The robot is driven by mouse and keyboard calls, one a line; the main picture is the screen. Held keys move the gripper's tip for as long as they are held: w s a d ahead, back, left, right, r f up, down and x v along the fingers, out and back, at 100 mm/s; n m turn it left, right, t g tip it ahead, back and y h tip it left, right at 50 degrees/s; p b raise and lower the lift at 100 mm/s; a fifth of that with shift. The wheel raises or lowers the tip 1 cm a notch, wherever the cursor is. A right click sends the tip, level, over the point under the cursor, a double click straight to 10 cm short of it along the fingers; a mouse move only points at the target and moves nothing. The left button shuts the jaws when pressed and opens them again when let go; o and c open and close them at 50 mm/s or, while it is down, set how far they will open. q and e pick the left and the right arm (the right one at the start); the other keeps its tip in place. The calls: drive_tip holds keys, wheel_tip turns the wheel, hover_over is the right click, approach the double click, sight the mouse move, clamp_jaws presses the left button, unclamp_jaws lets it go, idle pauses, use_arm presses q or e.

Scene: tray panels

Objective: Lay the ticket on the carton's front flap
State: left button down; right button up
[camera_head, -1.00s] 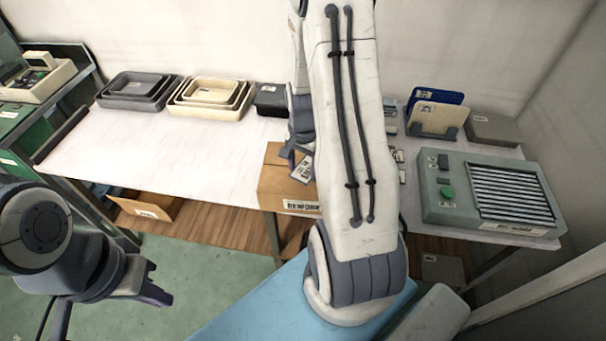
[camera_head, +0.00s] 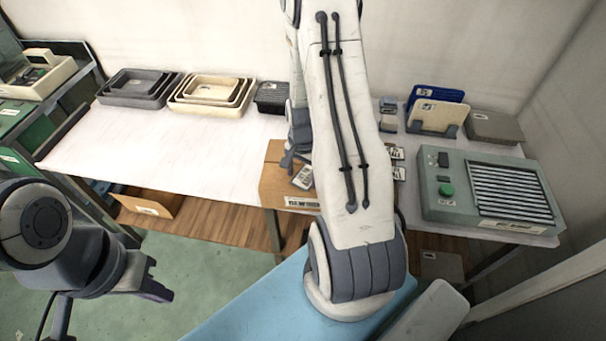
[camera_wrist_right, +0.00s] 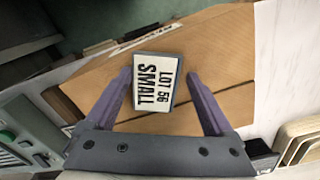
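The carton (camera_head: 270,185) is a brown box at the table's front edge, its lower front carrying a white printed label. The ticket (camera_wrist_right: 156,83) is a small white card reading "LOT 56 SMALL". In the head view the ticket (camera_head: 304,177) is over the carton, and my arm hides part of both. I cannot tell whether it touches the cardboard. My left gripper (camera_head: 158,291) hangs at the lower left, away from the carton; its fingers are unclear.
Grey trays (camera_head: 138,90), cream trays (camera_head: 213,92) and a dark box (camera_head: 271,97) stand along the back. A green-grey machine (camera_head: 437,208) with a vent fills the right. Small cards (camera_head: 397,153) lie beside my arm. The left tabletop (camera_head: 170,150) is clear.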

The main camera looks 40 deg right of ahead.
sight(303, 179)
drive_tip(key=shift+s+f, duration=0.3)
drive_tip(key=shift+s, duration=0.1)
drive_tip(key=shift+r+p, duration=0.3)
drive_tip(key=shift+r, duration=0.2)
wheel_tip(303, 179, up, 12)
drive_tip(key=b, duration=0.2)
drive_tip(key=s+a+r+n, duration=0.25)
drive_tip(key=a+n, duration=0.35)
drive_tip(key=a, duration=0.5)
drive_tip(key=s+a+r+n, duration=0.1)
drive_tip(key=a+r+n, duration=0.35)
drive_tip(key=a, duration=0.55)
drive_tip(key=s+a+r+n+y, duration=0.1)
drive_tip(key=s+a+n, duration=0.8)
drive_tip(key=s+n, duration=0.2)
drive_tip(key=shift+s+r, duration=0.25)
drive_tip(key=shift+s, duration=0.4)
